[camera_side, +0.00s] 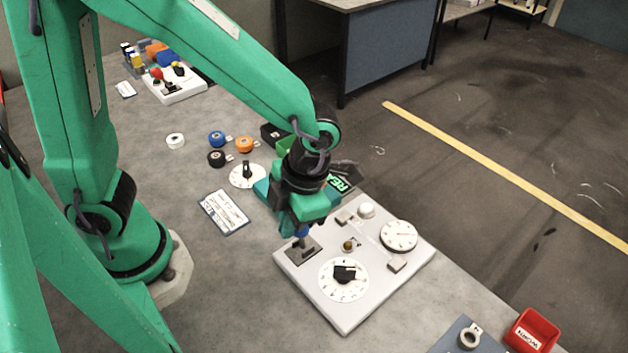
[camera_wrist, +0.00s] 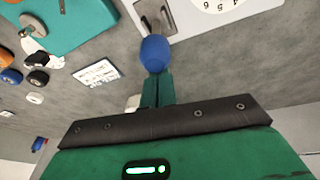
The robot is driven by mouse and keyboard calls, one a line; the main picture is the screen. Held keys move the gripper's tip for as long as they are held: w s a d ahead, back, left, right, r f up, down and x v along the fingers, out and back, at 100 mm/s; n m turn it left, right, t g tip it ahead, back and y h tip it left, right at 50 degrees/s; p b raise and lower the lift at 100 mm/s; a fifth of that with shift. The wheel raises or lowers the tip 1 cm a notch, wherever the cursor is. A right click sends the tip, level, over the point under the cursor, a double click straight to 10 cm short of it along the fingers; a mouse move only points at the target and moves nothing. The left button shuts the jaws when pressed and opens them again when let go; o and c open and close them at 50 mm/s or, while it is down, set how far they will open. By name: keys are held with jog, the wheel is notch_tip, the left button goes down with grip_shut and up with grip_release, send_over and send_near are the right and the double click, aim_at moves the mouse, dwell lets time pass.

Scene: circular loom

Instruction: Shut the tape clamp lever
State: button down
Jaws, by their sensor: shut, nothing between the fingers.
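The tape clamp lever shows as a blue knob (camera_wrist: 154,53) directly beyond my fingertips in the wrist view. Its grey metal mounting plate (camera_side: 304,249) sits at the left corner of a white panel (camera_side: 345,322). In the side view my gripper (camera_side: 296,230) is low over that corner, and its fingers hide most of the lever. In the wrist view my gripper (camera_wrist: 156,78) has its fingers together, with the knob in front of them rather than between them. I cannot tell whether the fingertips touch the knob. The lever's exact angle is hard to tell.
The panel also carries a dial with a black knob (camera_side: 344,273), a round gauge (camera_side: 398,235), a white dome (camera_side: 366,210) and small blocks. A label card (camera_side: 224,212) and tape rolls (camera_side: 217,139) lie to the left. A red bin (camera_side: 532,331) stands at lower right.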

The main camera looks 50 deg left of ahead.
jog(key=shift+w+r, duration=0.2)
jog(key=shift+w, duration=1.35)
jog(key=shift+w+f, duration=0.15)
jog(key=shift+w, duration=0.9)
jog(key=shift+s, duration=0.1)
jog(key=s+a+r, duration=0.1)
jog(key=s+r, duration=0.1)
jog(key=s, duration=0.2)
jog(key=w+r, duration=0.6)
jog(key=r, duration=0.1)
jog(key=shift+w+d+g, duration=0.25)
jog(key=shift+w+g, duration=0.05)
